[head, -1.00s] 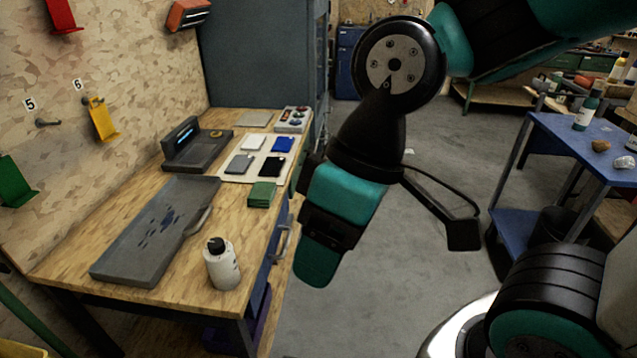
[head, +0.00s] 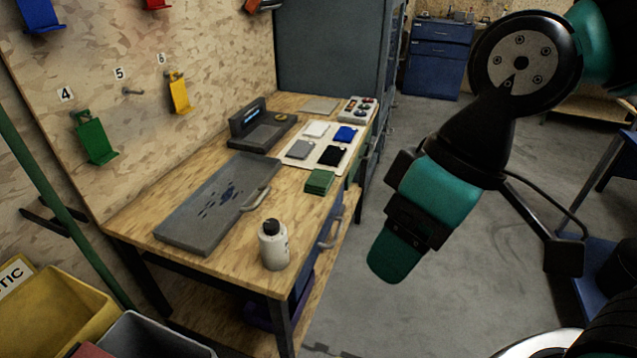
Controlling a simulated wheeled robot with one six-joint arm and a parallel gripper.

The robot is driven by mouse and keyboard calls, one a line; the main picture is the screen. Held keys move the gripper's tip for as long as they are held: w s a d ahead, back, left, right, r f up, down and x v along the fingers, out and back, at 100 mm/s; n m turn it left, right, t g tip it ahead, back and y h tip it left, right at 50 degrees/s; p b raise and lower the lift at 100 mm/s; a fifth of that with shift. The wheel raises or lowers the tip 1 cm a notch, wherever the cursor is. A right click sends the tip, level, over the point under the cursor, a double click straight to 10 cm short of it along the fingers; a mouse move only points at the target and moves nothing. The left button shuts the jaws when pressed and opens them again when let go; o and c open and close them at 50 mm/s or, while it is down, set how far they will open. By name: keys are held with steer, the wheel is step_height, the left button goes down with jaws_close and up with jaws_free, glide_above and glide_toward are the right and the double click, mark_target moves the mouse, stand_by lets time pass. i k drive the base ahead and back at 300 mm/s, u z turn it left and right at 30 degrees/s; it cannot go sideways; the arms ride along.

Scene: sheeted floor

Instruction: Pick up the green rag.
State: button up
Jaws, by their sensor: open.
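The green rag (head: 320,181) is a small folded dark green stack on the right edge of the wooden workbench (head: 225,255). It lies just in front of the pale board (head: 333,155) and is fully visible. My gripper (head: 395,257), teal and black, hangs in the air to the right of the bench, pointing down and to the left. It is open, apart from the rag, and nothing shows in it. Its fingers overlap in this view, so the gap between them is hidden.
A grey tray (head: 190,232) and a white bottle (head: 273,246) stand on the bench nearer than the rag. Small blue, black, white and grey items lie on the pale board. Bins (head: 60,315) stand at lower left. Grey floor (head: 345,285) is clear right of the bench.

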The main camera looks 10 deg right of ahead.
mark_target(320, 182)
steer(key=z, duration=1.2)
steer(key=i, duration=1.3)
steer(key=u, duration=2.95)
